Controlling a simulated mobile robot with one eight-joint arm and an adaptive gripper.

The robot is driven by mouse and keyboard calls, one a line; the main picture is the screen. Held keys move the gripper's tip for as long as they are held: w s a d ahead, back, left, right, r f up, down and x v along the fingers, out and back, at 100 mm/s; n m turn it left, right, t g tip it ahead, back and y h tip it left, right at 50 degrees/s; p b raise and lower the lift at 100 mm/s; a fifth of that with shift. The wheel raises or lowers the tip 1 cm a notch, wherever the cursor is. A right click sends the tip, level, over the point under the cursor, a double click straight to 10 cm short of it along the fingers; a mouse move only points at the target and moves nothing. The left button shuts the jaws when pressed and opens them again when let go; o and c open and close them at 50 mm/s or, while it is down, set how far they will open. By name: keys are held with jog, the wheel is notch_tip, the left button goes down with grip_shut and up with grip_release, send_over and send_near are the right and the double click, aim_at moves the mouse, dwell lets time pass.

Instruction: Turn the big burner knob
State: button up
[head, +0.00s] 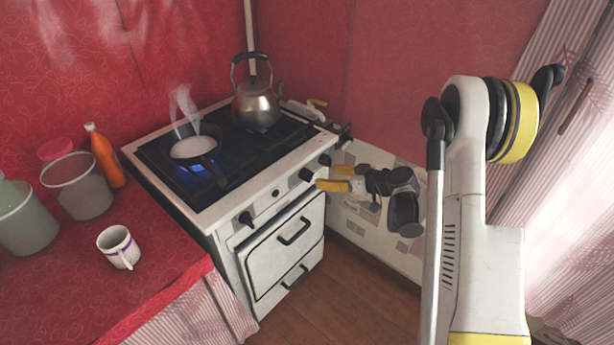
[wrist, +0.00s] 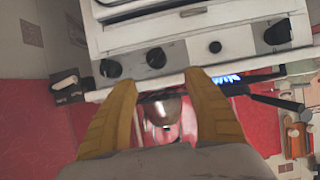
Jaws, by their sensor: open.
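A white stove (head: 225,235) carries a row of dark knobs on its front panel: a left knob (head: 246,217), a small one (head: 276,193), and two at the right, the nearer (head: 307,174) and the farther (head: 325,160). I cannot tell surely which is the big one. My gripper (head: 327,177) is open and empty, in front of the right end of the panel. In the upside-down wrist view the yellow fingers (wrist: 161,78) point at the panel, with one right knob (wrist: 156,57) beyond the gap between them, apparently untouched. The left knob (wrist: 278,32) is off to the side.
A steaming pan (head: 196,148) sits over a blue flame on the stove top, and a kettle (head: 257,105) stands behind. A mug (head: 118,247), an orange bottle (head: 104,155) and canisters (head: 77,187) stand on the red counter at left.

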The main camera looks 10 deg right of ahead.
aim_at(312, 178)
jog(key=b+x, duration=0.1)
jog(key=x, duration=0.2)
jog(key=f+b+x, duration=0.1)
jog(key=x, duration=0.2)
jog(key=b+x, duration=0.1)
jog(key=x, duration=0.3)
jog(key=shift+s+d+f, duration=0.15)
jog(key=shift+d+f, duration=0.1)
jog(key=shift+d, duration=0.15)
jog(key=shift+w+a+f+b, duration=0.15)
jog(key=shift+w+a+b, duration=0.2)
jog(key=shift+w, duration=0.15)
jog(key=c, duration=1.2)
